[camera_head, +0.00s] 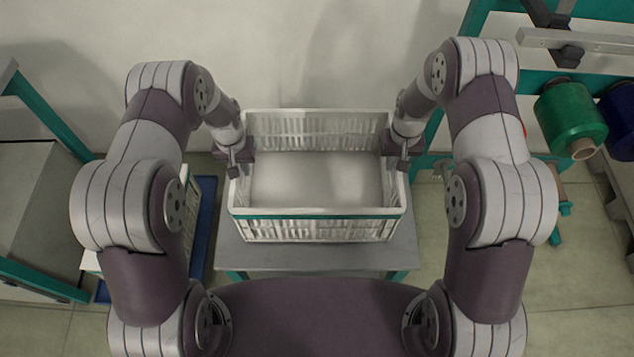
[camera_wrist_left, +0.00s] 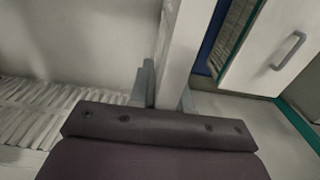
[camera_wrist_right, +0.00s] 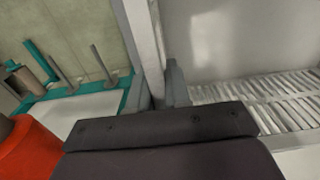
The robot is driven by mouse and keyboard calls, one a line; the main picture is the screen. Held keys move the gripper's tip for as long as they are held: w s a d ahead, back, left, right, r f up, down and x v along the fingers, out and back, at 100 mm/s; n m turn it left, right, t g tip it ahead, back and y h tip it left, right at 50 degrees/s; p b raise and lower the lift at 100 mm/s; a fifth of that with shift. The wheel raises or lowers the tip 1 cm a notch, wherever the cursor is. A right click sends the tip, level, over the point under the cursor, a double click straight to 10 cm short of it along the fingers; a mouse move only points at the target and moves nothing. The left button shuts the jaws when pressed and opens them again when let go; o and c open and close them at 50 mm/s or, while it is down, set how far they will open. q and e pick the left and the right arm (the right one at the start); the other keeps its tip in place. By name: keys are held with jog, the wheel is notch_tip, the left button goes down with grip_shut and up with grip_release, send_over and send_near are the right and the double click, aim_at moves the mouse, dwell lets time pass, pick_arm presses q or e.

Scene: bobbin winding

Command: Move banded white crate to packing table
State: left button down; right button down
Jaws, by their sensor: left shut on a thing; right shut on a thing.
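The white crate (camera_head: 318,225) with slatted walls and a teal band along its near side is in the middle of the head view. It looks empty and level. My left gripper (camera_head: 238,158) is shut on its left rim, and my right gripper (camera_head: 400,152) is shut on its right rim. The crate's rim runs between the fingers in the left wrist view (camera_wrist_left: 178,45) and in the right wrist view (camera_wrist_right: 142,40). A grey table (camera_head: 315,262) is under the crate; whether they touch I cannot tell. I cannot tell whether it is the packing table.
A green spool (camera_head: 570,118) and a dark blue spool (camera_head: 622,120) sit on a teal-framed machine at the right. A grey cabinet with teal frame (camera_head: 30,205) stands at the left. A blue strip (camera_head: 203,225) lies beside a white crate partly hidden by my left arm.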

dwell(0.4)
